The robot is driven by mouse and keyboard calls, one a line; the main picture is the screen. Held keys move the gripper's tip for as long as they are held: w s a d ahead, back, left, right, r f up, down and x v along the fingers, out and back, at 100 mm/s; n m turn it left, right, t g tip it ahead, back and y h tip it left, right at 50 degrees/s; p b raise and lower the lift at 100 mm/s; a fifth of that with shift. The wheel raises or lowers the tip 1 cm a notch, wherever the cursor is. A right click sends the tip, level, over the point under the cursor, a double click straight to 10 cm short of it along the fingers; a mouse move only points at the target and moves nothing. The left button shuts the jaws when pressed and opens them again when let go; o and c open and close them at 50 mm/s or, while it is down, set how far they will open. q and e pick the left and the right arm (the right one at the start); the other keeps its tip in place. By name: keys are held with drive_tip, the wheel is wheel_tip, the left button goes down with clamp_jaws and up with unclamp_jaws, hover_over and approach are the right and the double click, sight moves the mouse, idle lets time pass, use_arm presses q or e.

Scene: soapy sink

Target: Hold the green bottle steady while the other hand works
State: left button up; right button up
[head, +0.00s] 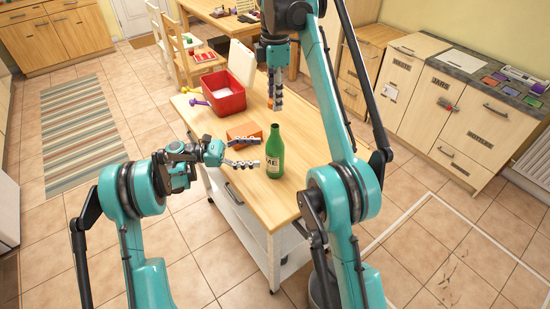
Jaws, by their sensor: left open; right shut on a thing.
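The green bottle (275,150) stands upright on the wooden table, near its right edge, with a pale label low on its side. My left gripper (256,152) is open just left of the bottle, its two fingers pointing toward it. The fingertips are close to the bottle; I cannot tell whether they touch it. My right gripper (275,106) points down above and behind the bottle, apart from it. Its fingers are together on a thing too small or hidden to make out.
An orange block (244,131) lies behind my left gripper's fingers. A red bin (224,92) with white contents stands farther back, with a purple-and-yellow item (197,98) at its left. The wooden table (258,197) is bare in front of the bottle. Cabinets (470,125) line the right.

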use_arm(q)
drive_tip(key=d, duration=0.7)
drive_tip(key=shift+w, duration=0.1)
drive_tip(key=shift+c, duration=0.3)
clamp_jaws()
use_arm(e)
hover_over(276, 126)
drive_tip(key=shift+f, duration=2.55)
drive_tip(key=shift+f, duration=0.1)
drive_tip(key=shift+f, duration=0.75)
drive_tip(key=shift+f, duration=0.55)
